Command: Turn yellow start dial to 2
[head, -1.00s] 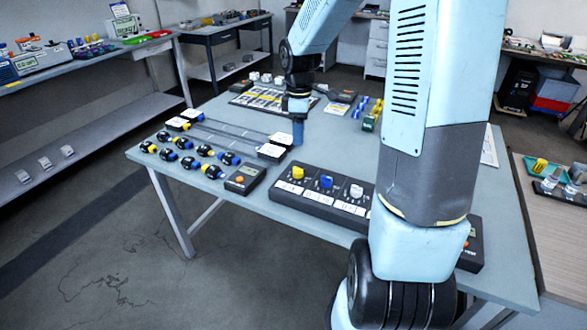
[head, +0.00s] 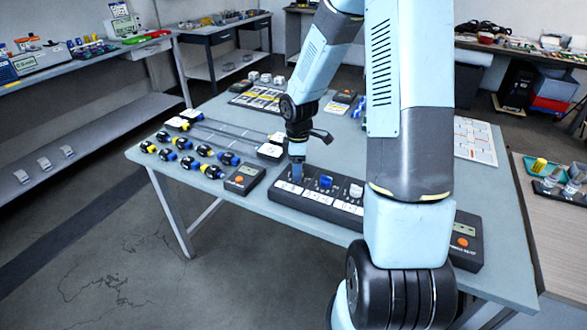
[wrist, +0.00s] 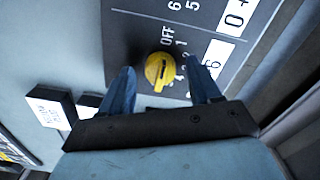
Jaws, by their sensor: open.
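The yellow dial (wrist: 159,71) sits on a dark control panel (wrist: 130,35) in the wrist view. Printed marks OFF, 1 and further numbers run around its right side. My gripper (wrist: 160,85) is open, with one blue finger on each side of the dial and a visible gap to it. In the head view my gripper (head: 297,172) is over the left end of the dark panel (head: 318,206) and hides the yellow dial. A blue dial (head: 326,182) and a white dial (head: 356,191) stand to its right on the same panel.
A small box with an orange button (head: 243,179) stands left of the panel. Several black, blue and yellow parts (head: 203,150) lie at the table's left. A similar orange-button box (head: 465,241) stands at the right, partly behind my arm.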

